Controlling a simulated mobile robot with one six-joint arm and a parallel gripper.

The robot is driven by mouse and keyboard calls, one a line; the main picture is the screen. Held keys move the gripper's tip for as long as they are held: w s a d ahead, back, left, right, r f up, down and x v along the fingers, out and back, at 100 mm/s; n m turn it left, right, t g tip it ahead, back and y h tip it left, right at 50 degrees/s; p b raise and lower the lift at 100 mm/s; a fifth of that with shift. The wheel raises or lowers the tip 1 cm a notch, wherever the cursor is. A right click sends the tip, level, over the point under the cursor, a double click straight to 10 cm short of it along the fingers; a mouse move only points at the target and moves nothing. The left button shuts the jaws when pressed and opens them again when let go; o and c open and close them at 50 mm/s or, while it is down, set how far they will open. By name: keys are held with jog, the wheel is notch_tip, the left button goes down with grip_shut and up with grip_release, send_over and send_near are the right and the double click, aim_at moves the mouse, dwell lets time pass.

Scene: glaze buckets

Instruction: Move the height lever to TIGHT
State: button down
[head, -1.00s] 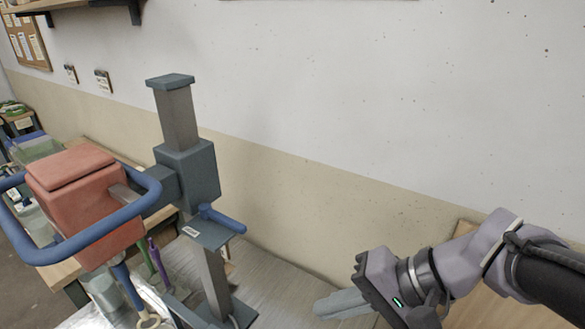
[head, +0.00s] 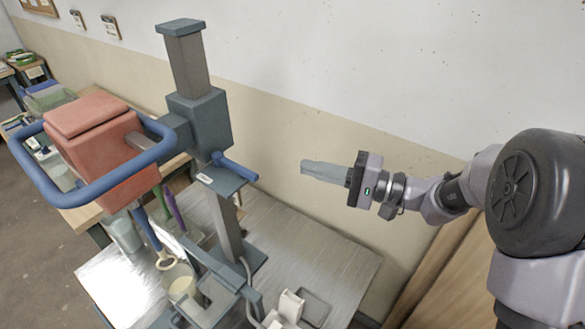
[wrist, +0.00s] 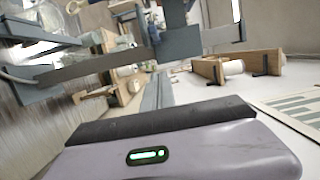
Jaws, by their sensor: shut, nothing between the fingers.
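The height lever (head: 236,166) is a blue handle on the grey carriage of a mixer stand. It sticks out to the right of the post, above a small plate with a white label (head: 205,179). The label is too small to read, so I cannot tell which setting is TIGHT. My gripper (head: 304,167) is shut and empty. Its fingers point left at the lever, with a visible gap between them in the head view. In the wrist view the gripper body fills the bottom and the stand lies sideways; I cannot pick out the lever clearly there.
The mixer's red motor housing (head: 115,170) and its blue ring handle (head: 40,170) are left of the grey post (head: 192,65). A metal-topped table (head: 335,258) carries the stand and a container (head: 180,285). The wall is behind; the space right of the lever is clear.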

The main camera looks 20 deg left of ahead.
aim_at(234, 167)
jog(key=s+a+b, duration=0.1)
jog(key=s+a, duration=0.2)
jog(key=a, duration=0.6)
jog(key=shift+s+a, duration=0.25)
jog(key=shift+s, duration=0.05)
